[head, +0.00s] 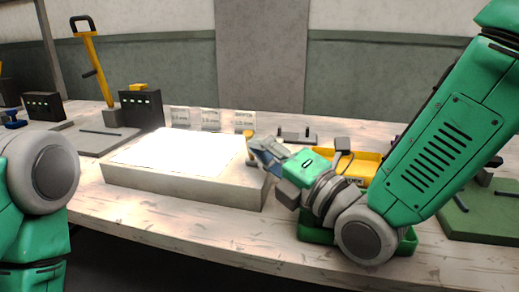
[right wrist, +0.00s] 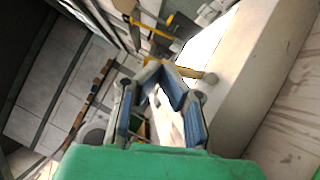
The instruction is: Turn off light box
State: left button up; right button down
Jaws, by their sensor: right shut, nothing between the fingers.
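The light box (head: 180,189) is a low pale box on the bench, and its top panel glows bright white. It fills the right side of the right wrist view (right wrist: 262,75). A small yellow piece (head: 248,133) shows by its back right corner; I cannot tell if this is its switch. My right gripper (head: 256,148) is at the right end of the box, fingers pointing at that corner. Its blue-padded fingers (right wrist: 163,72) are shut and empty, close to a yellow bar with a grey round end. I cannot tell whether they touch. My left gripper is out of view.
A yellow tray (head: 362,165) and small dark blocks lie right of the box. Clear labelled plates (head: 210,118) stand behind the box. A green plate (head: 470,215) lies far right. The bench front is clear.

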dwell(0.4)
jog(key=shift+w+r+m+h+p, duration=0.2)
jog(key=shift+m+h+p, duration=0.15)
jog(key=shift+p, duration=0.25)
jog(key=shift+d, duration=0.1)
jog(key=shift+w+r+m+g+p, duration=0.25)
jog(key=shift+m+p, duration=0.4)
jog(key=shift+p, duration=0.35)
jog(key=m+p, duration=0.1)
jog(key=w+h+p, duration=0.1)
jog(key=p, duration=0.1)
jog(key=m+g+p, duration=0.1)
jog(key=shift+w+d+r+m+h, duration=0.2)
jog(key=shift+d+r+m+h, duration=0.05)
jog(key=shift+d+r+m, duration=0.05)
jog(key=shift+f, duration=0.35)
